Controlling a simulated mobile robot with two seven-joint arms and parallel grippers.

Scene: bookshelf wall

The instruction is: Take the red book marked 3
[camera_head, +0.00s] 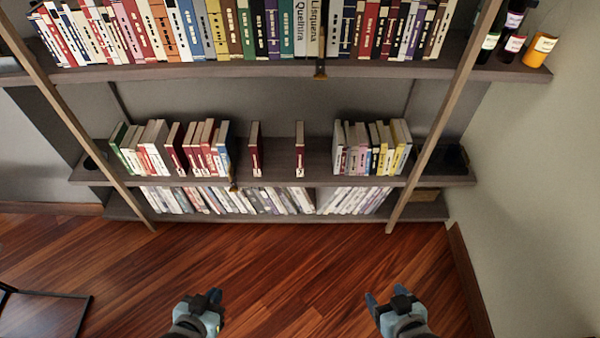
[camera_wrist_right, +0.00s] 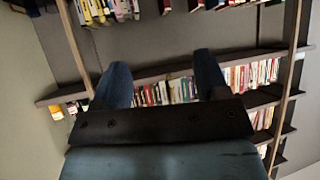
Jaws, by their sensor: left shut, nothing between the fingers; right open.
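Two red books stand upright and apart on the middle shelf in the head view, one left of centre (camera_head: 255,148) and one right of centre (camera_head: 300,148). More dark red books (camera_head: 205,147) stand in the group to their left. I cannot read a number 3 on any of them. My left gripper (camera_head: 203,297) is shut and empty, low in front of the shelf. My right gripper (camera_head: 387,296) is open and empty, also low and well short of the books. Its two spread fingers show in the right wrist view (camera_wrist_right: 162,82) with nothing between them.
The middle shelf (camera_head: 278,180) has bare room around the two single books. Yellow and grey books (camera_head: 372,148) stand to the right. Full rows of books fill the shelves above and below. Slanting wooden posts (camera_head: 440,125) flank the shelves. Bottles (camera_head: 515,30) stand upper right.

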